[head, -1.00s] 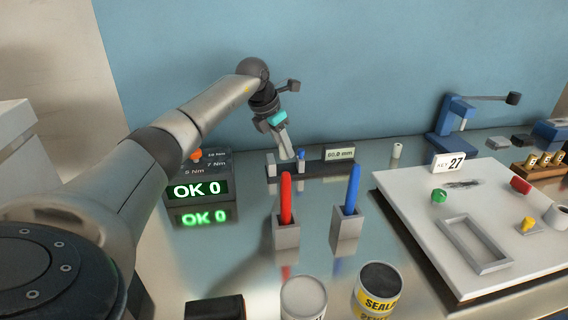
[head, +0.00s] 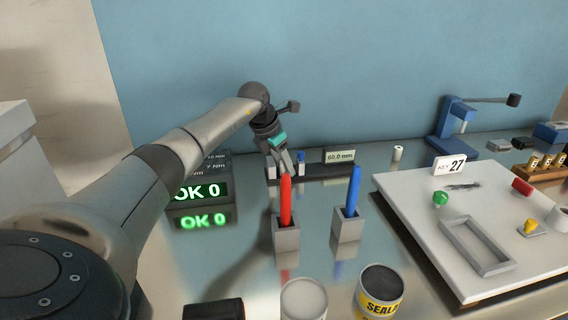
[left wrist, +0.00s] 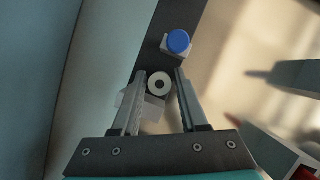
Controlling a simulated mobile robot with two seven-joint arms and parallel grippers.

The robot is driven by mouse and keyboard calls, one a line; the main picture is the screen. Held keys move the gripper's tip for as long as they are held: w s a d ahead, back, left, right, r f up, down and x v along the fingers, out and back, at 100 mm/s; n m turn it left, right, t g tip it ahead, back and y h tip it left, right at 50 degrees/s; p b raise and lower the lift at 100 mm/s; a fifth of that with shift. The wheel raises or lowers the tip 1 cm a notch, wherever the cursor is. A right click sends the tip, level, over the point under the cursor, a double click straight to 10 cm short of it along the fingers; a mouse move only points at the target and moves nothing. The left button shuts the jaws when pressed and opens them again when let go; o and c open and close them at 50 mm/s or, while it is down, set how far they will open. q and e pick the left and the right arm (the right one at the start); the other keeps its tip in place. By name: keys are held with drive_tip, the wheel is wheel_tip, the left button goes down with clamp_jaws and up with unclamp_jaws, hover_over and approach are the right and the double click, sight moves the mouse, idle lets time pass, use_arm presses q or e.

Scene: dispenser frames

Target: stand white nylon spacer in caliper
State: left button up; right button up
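The white nylon spacer (left wrist: 159,83) shows end-on as a white ring with a dark hole, between the fingertips of my left gripper (left wrist: 161,76). The fingers are closed in around it. In the head view my left gripper (head: 281,163) is tilted low over the caliper (head: 325,171), a dark bar with a grey jaw at the left and a blue-topped slider (head: 301,158). In the left wrist view the spacer appears over the bar (left wrist: 150,58), beside the blue knob (left wrist: 178,41). Whether its lower end touches the bar is hidden. My right gripper is not in view.
Red (head: 286,200) and blue (head: 353,190) pens stand in grey holders in front of the caliper. A 60.0 mm display (head: 340,156) stands behind it. Another white cylinder (head: 397,152) stands to the right. The OK 0 box (head: 201,192) is at left, a white board (head: 410,190) at right.

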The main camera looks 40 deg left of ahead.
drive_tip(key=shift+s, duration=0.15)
use_arm(q)
drive_tip(key=shift+r, duration=0.2)
drive_tip(key=p+v, duration=0.2)
drive_tip(key=v, duration=1)
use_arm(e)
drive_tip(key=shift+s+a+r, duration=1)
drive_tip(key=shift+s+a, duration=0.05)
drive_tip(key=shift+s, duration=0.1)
